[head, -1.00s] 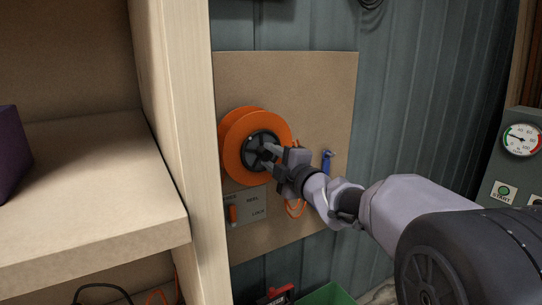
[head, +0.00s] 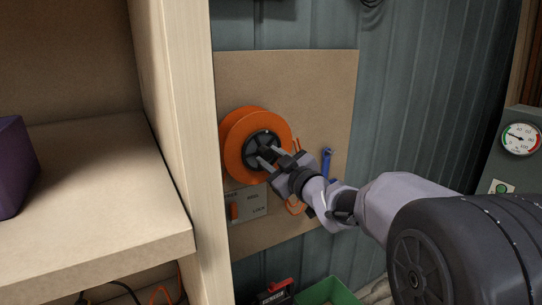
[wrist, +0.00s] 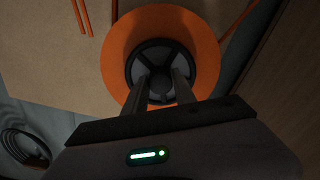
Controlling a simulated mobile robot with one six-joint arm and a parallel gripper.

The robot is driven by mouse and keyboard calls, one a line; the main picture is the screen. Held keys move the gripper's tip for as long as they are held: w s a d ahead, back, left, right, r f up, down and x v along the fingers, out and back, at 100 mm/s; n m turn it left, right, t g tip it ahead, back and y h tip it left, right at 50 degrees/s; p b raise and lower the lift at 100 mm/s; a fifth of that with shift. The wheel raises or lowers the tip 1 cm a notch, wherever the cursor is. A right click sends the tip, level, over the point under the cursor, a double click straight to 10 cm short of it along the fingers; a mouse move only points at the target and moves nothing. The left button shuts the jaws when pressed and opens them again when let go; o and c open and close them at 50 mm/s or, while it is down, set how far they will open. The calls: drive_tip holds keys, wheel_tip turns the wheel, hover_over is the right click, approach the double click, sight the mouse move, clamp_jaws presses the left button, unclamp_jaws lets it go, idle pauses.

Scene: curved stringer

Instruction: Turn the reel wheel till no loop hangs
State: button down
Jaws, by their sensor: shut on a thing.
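The orange reel (head: 239,151) with its black spoked reel wheel (head: 256,142) is mounted on a tan board. In the wrist view the reel (wrist: 205,55) and the dark reel wheel (wrist: 150,52) face me. My gripper (head: 270,155) has its two fingers at the lower right of the wheel, shut on it. In the wrist view the fingers (wrist: 164,83) reach the wheel's lower part; the exact contact is hard to see. An orange loop (head: 294,209) hangs below and right of the reel, partly hidden behind my gripper.
A blue item (head: 326,162) is on the board (head: 300,80) to the right. A wooden shelf (head: 90,210) stands close on the left. A green bin (head: 330,292) is below.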

drive_tip(key=shift+m, duration=0.9)
drive_tip(key=c, duration=1)
unclamp_jaws()
drive_tip(key=p+v, duration=0.2)
drive_tip(key=v, duration=1.5)
drive_tip(key=shift+s+d, duration=0.15)
drive_tip(key=shift+s, duration=0.05)
